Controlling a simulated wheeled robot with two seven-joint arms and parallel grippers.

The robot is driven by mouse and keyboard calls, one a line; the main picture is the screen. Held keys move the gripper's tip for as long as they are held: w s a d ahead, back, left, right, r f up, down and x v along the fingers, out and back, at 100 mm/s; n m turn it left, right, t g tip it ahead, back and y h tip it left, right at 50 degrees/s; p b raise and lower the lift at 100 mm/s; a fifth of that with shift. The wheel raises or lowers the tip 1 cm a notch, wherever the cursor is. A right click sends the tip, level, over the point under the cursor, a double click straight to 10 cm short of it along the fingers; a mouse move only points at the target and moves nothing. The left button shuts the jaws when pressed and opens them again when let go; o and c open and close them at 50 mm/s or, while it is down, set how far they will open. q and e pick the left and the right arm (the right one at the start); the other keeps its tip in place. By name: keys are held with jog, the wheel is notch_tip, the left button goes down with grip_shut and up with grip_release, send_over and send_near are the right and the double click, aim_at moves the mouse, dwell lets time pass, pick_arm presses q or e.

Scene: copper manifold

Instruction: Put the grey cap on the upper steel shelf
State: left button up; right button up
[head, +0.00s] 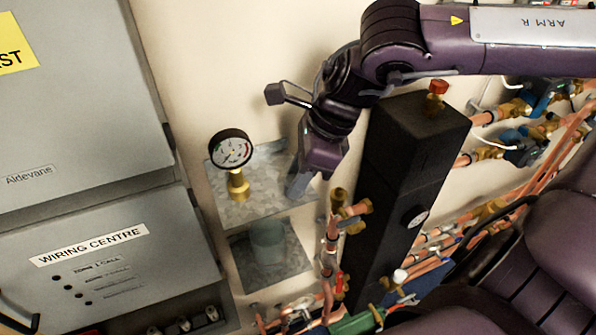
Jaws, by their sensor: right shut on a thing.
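My right gripper (306,184) reaches in from the upper right and points down at the right edge of the upper steel shelf (262,203). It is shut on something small. I take this for the grey cap, but the hand and fingers hide it and its outline cannot be made out. Whether it touches the shelf cannot be told. The upper shelf is a mottled grey metal plate on the wall, with a brass-stemmed pressure gauge (231,150) standing at its left. My left gripper is not in view.
A lower steel shelf (292,262) holds a grey-green cup (267,241). A tall black block (398,185) and copper pipes (329,262) with brass fittings stand close right of the shelves. Grey cabinets (110,262) fill the left. The upper shelf's middle looks clear.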

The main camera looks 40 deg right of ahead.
jog(key=shift+f, duration=0.1)
jog(key=o, duration=0.9)
jog(key=shift+o, duration=0.2)
jog(key=b+v, duration=0.1)
jog(key=v, duration=1.1)
jog(key=shift+r+b, duration=0.2)
jog(key=shift+b, duration=0.2)
jog(key=shift+a, duration=0.1)
